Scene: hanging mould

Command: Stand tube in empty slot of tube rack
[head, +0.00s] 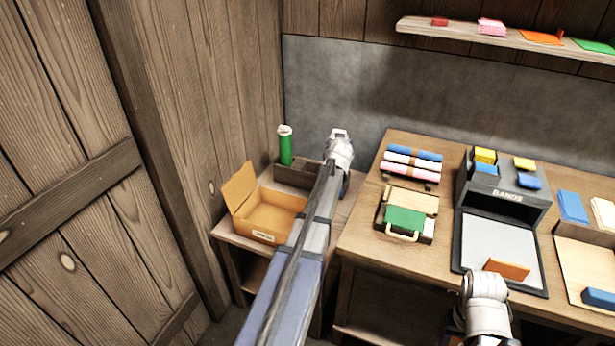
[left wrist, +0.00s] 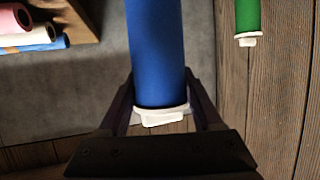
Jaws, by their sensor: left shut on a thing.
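My left gripper (left wrist: 160,110) is shut on a blue tube (left wrist: 157,50) with a white cap at one end. In the head view my left gripper (head: 340,135) is beside the tube rack, and its hand hides the blue tube. The dark tube rack (head: 292,178) stands on the low side table near the wall. A green tube (head: 285,147) with a white cap stands upright at the rack's left end. The green tube (left wrist: 247,18) also shows in the left wrist view, apart from the blue one. The rack's right part is partly hidden by my left arm.
An open cardboard box (head: 262,217) sits in front of the rack. The workbench (head: 362,235) to the right holds rolls (head: 412,164), a green case (head: 404,219) and a dark organiser (head: 505,205). My right gripper (head: 487,285) is low over the bench, its fingers unclear.

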